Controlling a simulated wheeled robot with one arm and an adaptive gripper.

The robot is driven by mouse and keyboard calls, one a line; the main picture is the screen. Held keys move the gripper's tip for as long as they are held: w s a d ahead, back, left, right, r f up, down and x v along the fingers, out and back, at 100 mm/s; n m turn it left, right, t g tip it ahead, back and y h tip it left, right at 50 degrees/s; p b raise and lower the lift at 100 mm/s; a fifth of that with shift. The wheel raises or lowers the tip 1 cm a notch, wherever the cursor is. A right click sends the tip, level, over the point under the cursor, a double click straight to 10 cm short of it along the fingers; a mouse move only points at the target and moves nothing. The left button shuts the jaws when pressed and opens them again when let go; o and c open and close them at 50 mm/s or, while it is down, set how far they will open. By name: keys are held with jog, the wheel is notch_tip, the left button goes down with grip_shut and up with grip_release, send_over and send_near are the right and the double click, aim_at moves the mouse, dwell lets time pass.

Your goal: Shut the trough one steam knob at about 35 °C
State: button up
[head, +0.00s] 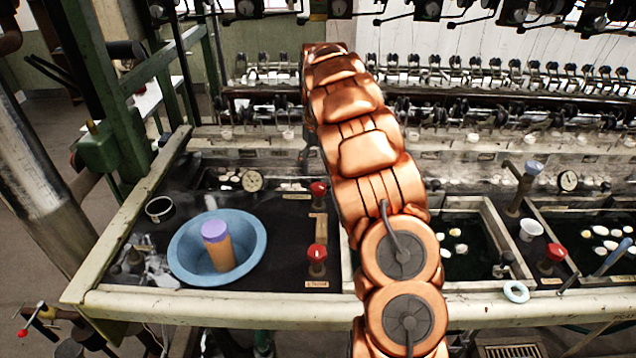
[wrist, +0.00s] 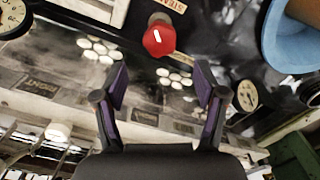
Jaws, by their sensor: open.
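A red knob (wrist: 158,40) stands upright in the wrist view, with a label reading like "STEAM" beside it. A white mark shows on its top. My gripper (wrist: 161,78) is open and empty; its two dark purple-sided fingers point toward the knob, which lies beyond the tips. Two red knobs show left of the arm there, a far one (head: 319,188) and a front one (head: 317,253). A round dial (head: 252,181) sits left of the far knob; a dial also shows in the wrist view (wrist: 247,95). Its reading is too small to tell.
A blue basin (head: 182,262) holding an orange cylinder with a purple top (head: 216,244) stands at the left. A metal cup (head: 159,209) is behind it. Another red knob (head: 555,252) and dial (head: 569,180) are at the right. Pale cocoons (wrist: 172,78) float nearby.

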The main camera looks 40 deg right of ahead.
aim_at(318, 185)
jog(key=shift+f+p, duration=1.1)
jog(key=shift+f, duration=2.4)
jog(key=c, duration=1.1)
